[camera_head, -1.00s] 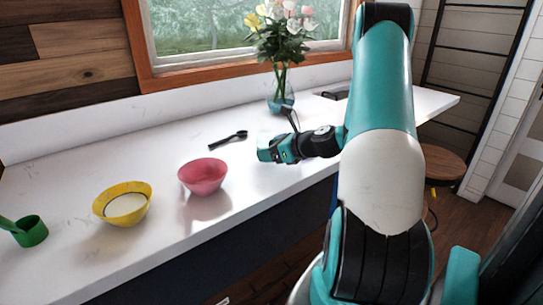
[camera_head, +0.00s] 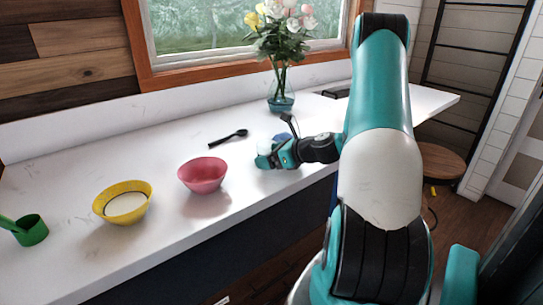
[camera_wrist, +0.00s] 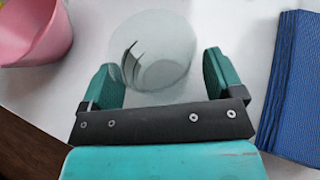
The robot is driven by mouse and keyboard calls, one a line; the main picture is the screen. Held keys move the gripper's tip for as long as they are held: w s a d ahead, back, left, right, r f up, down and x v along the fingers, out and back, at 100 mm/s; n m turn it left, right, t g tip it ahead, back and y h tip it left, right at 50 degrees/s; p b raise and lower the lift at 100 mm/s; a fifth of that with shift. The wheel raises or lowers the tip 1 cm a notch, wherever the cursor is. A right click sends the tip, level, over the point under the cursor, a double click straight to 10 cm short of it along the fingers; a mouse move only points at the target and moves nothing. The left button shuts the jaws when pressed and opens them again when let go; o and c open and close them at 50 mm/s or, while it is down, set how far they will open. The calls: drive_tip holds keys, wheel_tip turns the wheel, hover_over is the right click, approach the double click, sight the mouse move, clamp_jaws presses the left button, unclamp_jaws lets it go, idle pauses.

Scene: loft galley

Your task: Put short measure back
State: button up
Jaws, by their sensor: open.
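A green measuring cup (camera_head: 30,230) with a short handle stands at the counter's left end in the head view. A black long-handled scoop (camera_head: 228,138) lies on the counter behind the pink bowl. I cannot tell which one is called the short measure. My gripper (camera_head: 265,159) is low over the counter, right of the pink bowl. In the wrist view my gripper (camera_wrist: 160,82) is open, with a clear glass (camera_wrist: 160,48) between and just beyond its fingers. No grip on the glass shows. My gripper partly hides the glass in the head view.
A yellow bowl (camera_head: 123,203) with pale contents and a pink bowl (camera_head: 203,175) stand left of my gripper. A flower vase (camera_head: 281,103) stands by the window. A blue ribbed item (camera_wrist: 297,85) lies close on the right in the wrist view. The counter's front edge is near.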

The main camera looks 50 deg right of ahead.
drive_tip(key=b+v, duration=0.1)
drive_tip(key=v, duration=1.1)
drive_tip(key=shift+b, duration=0.4)
drive_tip(key=w+a+r+n+g+y, duration=0.25)
drive_tip(key=a+n+g, duration=0.25)
drive_tip(key=a+n, duration=0.8)
drive_tip(key=w+a+r+n+g+y, duration=0.2)
drive_tip(key=w+a+n+g+y, duration=0.15)
drive_tip(key=a+n, duration=0.95)
drive_tip(key=s+a+r+n+g+h, duration=0.3)
drive_tip(key=s+a+n+g, duration=0.1)
drive_tip(key=s+a+n, duration=1.1)
drive_tip(key=shift+a+r+g+h, duration=0.2)
drive_tip(key=shift+a+g+h, duration=0.2)
drive_tip(key=shift+a, duration=0.5)
